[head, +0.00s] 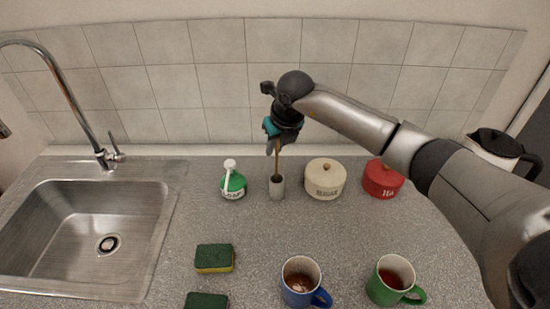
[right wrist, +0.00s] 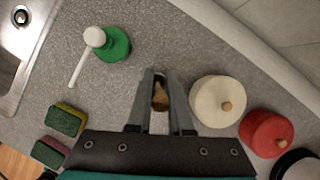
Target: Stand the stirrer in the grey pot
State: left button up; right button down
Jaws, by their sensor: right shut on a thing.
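The stirrer (head: 278,165) is a thin brown stick, upright or nearly so. My right gripper (head: 274,148) is shut on its upper part, above the grey pot (head: 277,190). The stirrer's lower end meets the pot's mouth in the head view and looks to be inside; how deep is hidden. In the right wrist view the brown stirrer (right wrist: 160,96) shows between the fingertips of my right gripper (right wrist: 160,80), and I cannot make out the pot there. My left gripper is not in view.
A green soap bottle (head: 233,182) stands close left of the pot. A cream sugar jar (head: 325,180) and red tea jar (head: 382,180) stand to its right. Sponges (head: 214,258), a blue mug (head: 302,282) and a green mug (head: 393,281) are nearer. The sink (head: 85,230) is left.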

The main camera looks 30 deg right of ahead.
aim_at(277, 162)
notch_tip(277, 162, down, 4)
dwell(0.4)
jog(key=shift+f, duration=0.2)
jog(key=c, duration=0.8)
grip_release()
jog(key=shift+c, duration=0.2)
